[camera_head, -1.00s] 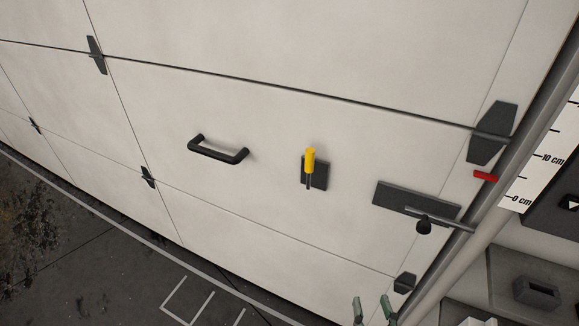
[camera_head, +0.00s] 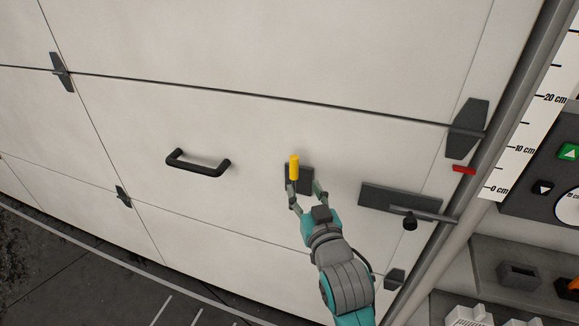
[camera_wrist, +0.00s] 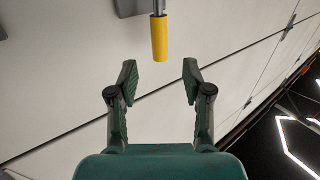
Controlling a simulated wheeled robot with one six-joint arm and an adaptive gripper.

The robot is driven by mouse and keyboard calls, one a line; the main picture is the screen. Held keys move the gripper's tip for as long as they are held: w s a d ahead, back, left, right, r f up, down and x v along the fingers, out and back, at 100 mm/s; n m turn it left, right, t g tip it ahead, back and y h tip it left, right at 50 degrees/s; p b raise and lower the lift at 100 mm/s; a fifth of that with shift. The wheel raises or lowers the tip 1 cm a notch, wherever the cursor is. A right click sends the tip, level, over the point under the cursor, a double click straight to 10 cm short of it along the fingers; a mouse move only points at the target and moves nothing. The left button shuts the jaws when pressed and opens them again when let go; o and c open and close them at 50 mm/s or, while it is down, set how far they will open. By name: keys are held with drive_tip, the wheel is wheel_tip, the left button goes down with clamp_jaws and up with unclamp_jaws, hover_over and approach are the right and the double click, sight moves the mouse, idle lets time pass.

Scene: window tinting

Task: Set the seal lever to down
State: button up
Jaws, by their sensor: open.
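The seal lever, with a yellow grip (camera_head: 294,167), is mounted on a dark plate (camera_head: 307,174) on the white door. The grip points up in the head view. My gripper (camera_head: 304,192) is open and empty at the lower part of the plate, its fingers either side of it in the picture. In the wrist view the yellow grip (camera_wrist: 159,38) lies ahead of my open gripper (camera_wrist: 159,76), centred between the fingertips but beyond them. No contact shows there. The head view does not settle whether a finger touches the lever.
A black pull handle (camera_head: 197,163) is left of the lever. A dark sliding bolt with a black knob (camera_head: 410,222) is to its right. A red marker (camera_head: 464,170), a centimetre scale (camera_head: 515,140) and a control panel (camera_head: 550,190) are farther right. The door around the lever is clear.

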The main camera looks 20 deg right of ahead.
sight(296, 170)
drive_tip(key=w, duration=0.9)
drive_tip(key=shift+w+d, duration=0.25)
drive_tip(key=shift+w, duration=0.15)
clamp_jaws()
